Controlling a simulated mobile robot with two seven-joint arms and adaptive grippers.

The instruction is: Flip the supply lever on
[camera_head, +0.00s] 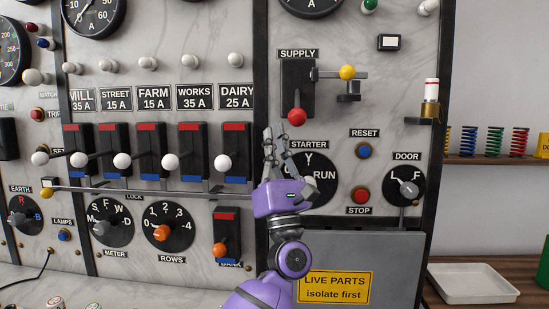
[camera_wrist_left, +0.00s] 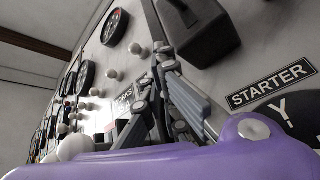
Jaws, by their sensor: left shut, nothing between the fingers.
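The supply lever (camera_head: 297,117) shows as a red ball knob at the lower end of the black switch block (camera_head: 297,75) under the SUPPLY label (camera_head: 298,54). The knob is down. A yellow knob (camera_head: 347,72) sits on a horizontal metal bar just right of the block. My left gripper (camera_head: 274,132) is shut and empty, fingers pointing up, just left of and below the red knob. I cannot tell whether it touches the knob. In the left wrist view the gripper (camera_wrist_left: 160,55) is beside the dark switch block (camera_wrist_left: 198,25); the red knob is not visible there.
The STARTER dial (camera_head: 322,178) is right of my gripper. White-knobbed feeder levers (camera_head: 222,162) and a long horizontal lock bar (camera_head: 150,192) lie to the left. A grey cover (camera_head: 395,255) with a LIVE PARTS sign is below. A tray (camera_head: 470,283) stands at the lower right.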

